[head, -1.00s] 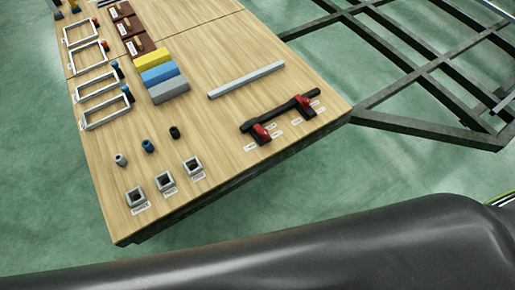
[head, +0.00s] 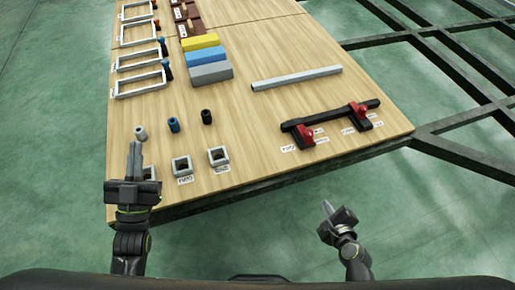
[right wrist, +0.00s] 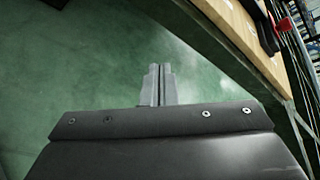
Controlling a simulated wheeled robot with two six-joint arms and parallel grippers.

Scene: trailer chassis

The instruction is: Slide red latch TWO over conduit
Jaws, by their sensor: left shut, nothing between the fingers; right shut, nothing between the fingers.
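A black bar (head: 330,115) lies near the table's right front corner in dark holders with two red latches, a left one (head: 305,135) and a right one (head: 359,111). White labels lie beside them; the left one seems to read TWO, but the print is small. A long pale grey bar (head: 297,77) lies behind; I cannot tell which bar is the conduit. My left gripper (head: 135,148) is shut and empty over the table's left front, far from the latches. My right gripper (head: 327,208) is shut and empty off the front edge; its closed fingers show in the right wrist view (right wrist: 158,72).
The wooden table (head: 260,120) also holds square sockets (head: 218,156), small cylinders (head: 173,125), coloured blocks (head: 208,57) and white frames (head: 139,80). My left gripper partly hides one socket. A dark metal chassis frame (head: 440,65) stands beyond the table's right side. Green floor lies in front.

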